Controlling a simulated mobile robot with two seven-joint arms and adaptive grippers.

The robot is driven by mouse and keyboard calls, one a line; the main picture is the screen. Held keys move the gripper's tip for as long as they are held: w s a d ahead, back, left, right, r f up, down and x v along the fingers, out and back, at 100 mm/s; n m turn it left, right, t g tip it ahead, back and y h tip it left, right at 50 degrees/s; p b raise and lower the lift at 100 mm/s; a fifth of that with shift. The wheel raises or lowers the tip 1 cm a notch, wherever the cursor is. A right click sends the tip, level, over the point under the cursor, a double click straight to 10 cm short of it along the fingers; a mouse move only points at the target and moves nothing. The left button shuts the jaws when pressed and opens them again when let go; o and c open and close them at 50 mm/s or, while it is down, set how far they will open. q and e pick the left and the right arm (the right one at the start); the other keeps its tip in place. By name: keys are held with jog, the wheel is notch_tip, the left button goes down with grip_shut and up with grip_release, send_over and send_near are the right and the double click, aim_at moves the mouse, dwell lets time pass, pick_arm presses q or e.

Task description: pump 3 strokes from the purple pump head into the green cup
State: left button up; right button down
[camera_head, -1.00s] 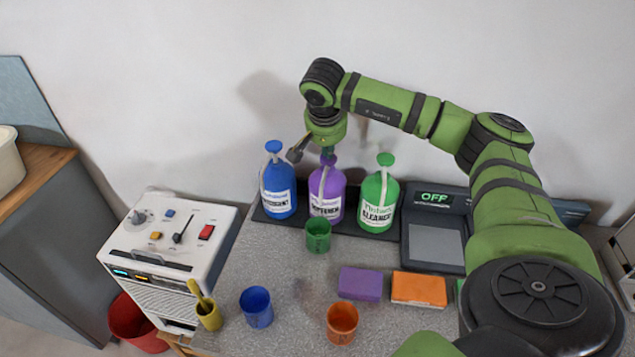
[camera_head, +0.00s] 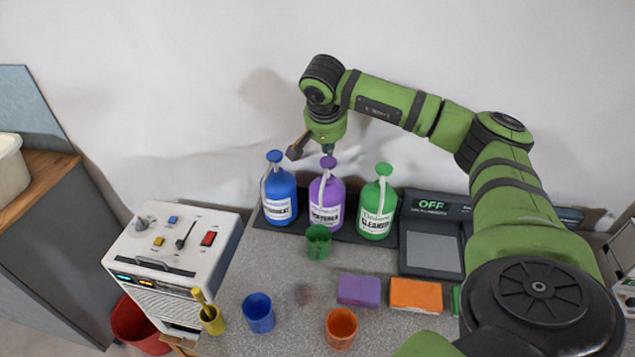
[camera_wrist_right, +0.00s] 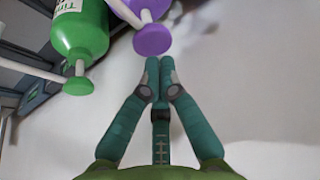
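The purple pump head (camera_head: 328,162) tops the purple bottle (camera_head: 326,192), which stands between the blue and green bottles. Its pale spout points forward, toward the green cup (camera_head: 318,250), which stands upright in front of the bottle. The cup's contents cannot be made out. My right gripper (camera_head: 328,148) is just above the purple pump head, fingers pointing down. In the right wrist view its fingertips (camera_wrist_right: 160,62) are together and empty, next to the purple pump head (camera_wrist_right: 152,40); a small gap appears between them. My left gripper is out of view.
Blue (camera_head: 279,197) and green (camera_head: 377,210) bottles flank the purple one on a dark tray. Blue (camera_head: 258,314) and orange (camera_head: 341,328) cups, purple (camera_head: 358,290) and orange (camera_head: 414,295) blocks lie in front. A scale (camera_head: 432,250) reads OFF; a control box (camera_head: 172,260) stands left.

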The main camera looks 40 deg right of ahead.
jog(key=shift+r, duration=0.15)
notch_tip(320, 180, up, 6)
jog(key=p, duration=0.5)
dwell(0.5)
